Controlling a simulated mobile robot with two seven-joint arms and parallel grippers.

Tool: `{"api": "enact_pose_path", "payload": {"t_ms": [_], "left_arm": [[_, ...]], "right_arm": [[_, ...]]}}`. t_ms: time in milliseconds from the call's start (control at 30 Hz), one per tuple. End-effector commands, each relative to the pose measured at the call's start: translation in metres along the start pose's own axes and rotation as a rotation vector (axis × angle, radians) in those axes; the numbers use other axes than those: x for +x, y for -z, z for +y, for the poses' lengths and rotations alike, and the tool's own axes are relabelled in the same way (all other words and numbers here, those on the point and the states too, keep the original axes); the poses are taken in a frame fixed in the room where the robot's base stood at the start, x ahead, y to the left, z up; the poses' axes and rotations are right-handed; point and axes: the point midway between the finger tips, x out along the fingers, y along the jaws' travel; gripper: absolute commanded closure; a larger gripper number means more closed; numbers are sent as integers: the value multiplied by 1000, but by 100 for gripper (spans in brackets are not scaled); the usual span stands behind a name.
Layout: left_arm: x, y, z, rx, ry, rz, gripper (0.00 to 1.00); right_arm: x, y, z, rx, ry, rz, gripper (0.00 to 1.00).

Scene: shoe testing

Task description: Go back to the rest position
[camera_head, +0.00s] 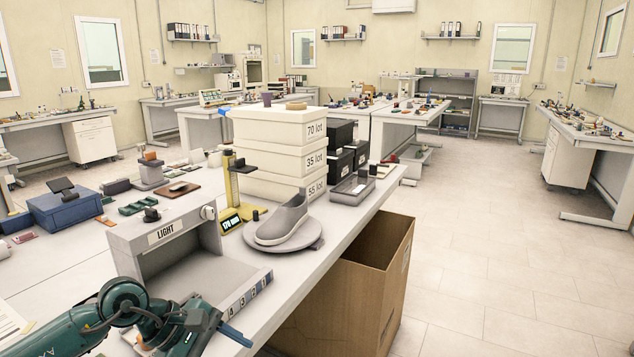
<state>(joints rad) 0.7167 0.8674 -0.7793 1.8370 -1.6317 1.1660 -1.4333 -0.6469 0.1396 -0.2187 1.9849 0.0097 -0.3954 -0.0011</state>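My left arm comes in at the bottom left, in front of the grey box marked LIGHT (168,234). Its gripper (228,330) is low at the table's front edge, pointing right. Its fingers are small and partly hidden here, so I cannot tell whether they are open or shut. I see nothing clearly held in it. My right gripper is out of view. A grey shoe (282,221) rests on a round grey plate (306,242) on the table, apart from my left gripper.
Stacked white lot boxes (262,130) stand behind the shoe, with black boxes (343,134) beside them. A yellow gauge (231,190) stands left of the shoe. An open cardboard box (365,300) is on the floor at the table's right side. The floor further right is clear.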

Motion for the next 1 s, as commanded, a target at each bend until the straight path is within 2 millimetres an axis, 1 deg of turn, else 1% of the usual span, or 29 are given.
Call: {"api": "enact_pose_path", "payload": {"t_ms": [33, 67, 100, 167, 200, 233, 267, 300, 333, 367, 400, 467, 500, 533, 567, 600, 667, 700, 800, 900, 1000], "left_arm": [[28, -34, -8, -157, -44, -178, 44], [38, -53, -9, -270, -72, -286, 44], [47, -76, -7, -430, -107, -426, 44], [53, -102, -4, -688, -143, -627, 44], [55, -113, -1, -872, -160, -756, 44], [54, -118, 1, -1015, -170, -851, 44], [54, -119, 3, -1162, -176, -945, 44], [53, -118, 4, -1363, -179, -1065, 44], [53, -113, 4, -1519, -179, -1152, 44], [54, -106, 2, -1677, -178, -1237, 44], [56, -93, -3, -1892, -174, -1348, 44], [64, -69, -19, -2219, -163, -1505, 44], [71, -52, -34, -2441, -156, -1606, 44], [78, -38, -49, -2609, -151, -1679, 44], [87, -26, -67, 2534, 133, 1597, 44], [97, -13, -90, 2364, 110, 1456, 44], [112, 1, -126, 2143, 90, 1283, 44], [120, 7, -148, 2014, 82, 1189, 44], [137, 12, -194, 1760, 70, 1012, 44], [147, 11, -224, 1603, 67, 909, 44], [151, 9, -237, 1530, 65, 862, 44]], "right_arm": [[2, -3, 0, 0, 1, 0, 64], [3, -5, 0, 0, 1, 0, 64], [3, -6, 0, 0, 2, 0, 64], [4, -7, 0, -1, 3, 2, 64], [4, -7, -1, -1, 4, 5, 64], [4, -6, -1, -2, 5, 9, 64], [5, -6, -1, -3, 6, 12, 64], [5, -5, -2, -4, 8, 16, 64], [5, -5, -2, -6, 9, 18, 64], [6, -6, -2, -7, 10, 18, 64], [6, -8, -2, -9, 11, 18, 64], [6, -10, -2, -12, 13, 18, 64], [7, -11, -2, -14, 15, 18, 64], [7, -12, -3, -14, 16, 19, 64], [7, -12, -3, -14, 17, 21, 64], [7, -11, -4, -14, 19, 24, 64], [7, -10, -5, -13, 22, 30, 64], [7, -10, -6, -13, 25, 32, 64], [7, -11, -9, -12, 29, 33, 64], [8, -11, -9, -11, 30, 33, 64], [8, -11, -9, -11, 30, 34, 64]]}}
